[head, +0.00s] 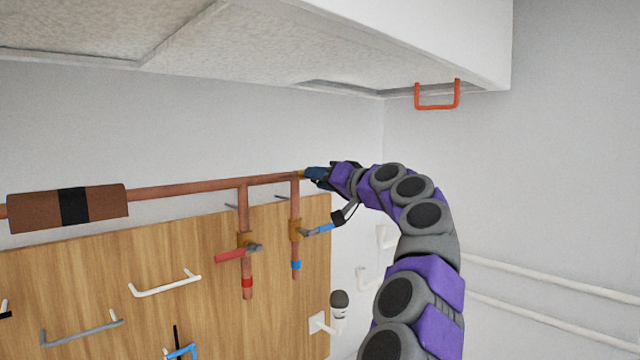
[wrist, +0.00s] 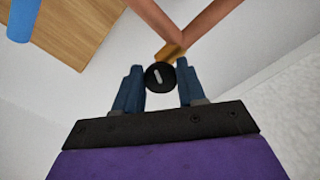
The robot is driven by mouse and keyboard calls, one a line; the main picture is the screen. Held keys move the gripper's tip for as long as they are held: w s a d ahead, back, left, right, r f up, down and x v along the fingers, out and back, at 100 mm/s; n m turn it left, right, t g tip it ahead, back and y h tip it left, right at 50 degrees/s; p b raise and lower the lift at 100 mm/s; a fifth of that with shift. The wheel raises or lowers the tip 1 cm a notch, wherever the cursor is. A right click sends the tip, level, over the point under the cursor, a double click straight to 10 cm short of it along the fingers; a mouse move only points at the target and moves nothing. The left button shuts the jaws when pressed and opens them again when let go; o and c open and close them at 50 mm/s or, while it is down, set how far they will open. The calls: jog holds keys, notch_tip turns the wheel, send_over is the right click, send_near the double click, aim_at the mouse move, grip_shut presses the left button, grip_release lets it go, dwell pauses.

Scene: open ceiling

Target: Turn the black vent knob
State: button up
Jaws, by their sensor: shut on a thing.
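The black vent knob (wrist: 160,77) is round with a white line on its face, in the middle of the wrist view. It sits at the end of a brass fitting (wrist: 171,53) on a copper pipe. My gripper (wrist: 159,74) has one blue finger on each side of the knob and is shut on it. In the head view my gripper (head: 316,174) is at the right end of the horizontal copper pipe (head: 180,188). There my fingers hide the knob.
A wooden board (head: 100,290) carries a red lever valve (head: 230,255), a blue lever valve (head: 319,229) and several handles. The ceiling slab (head: 300,60) hangs above, with an orange handle (head: 437,106). White pipes (head: 550,285) run along the right wall.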

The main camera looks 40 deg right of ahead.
jog(key=shift+f+n, duration=0.1)
jog(key=shift+n, duration=0.5)
jog(key=o, duration=0.9)
jog(key=shift+w+d, duration=0.1)
jog(key=shift+d, duration=0.05)
jog(key=shift+o, duration=0.7)
jog(key=shift+d, duration=0.1)
jog(key=s+d+b, duration=0.1)
jog(key=s+b, duration=0.2)
jog(key=s, duration=1.4)
jog(key=shift+s+d, duration=0.25)
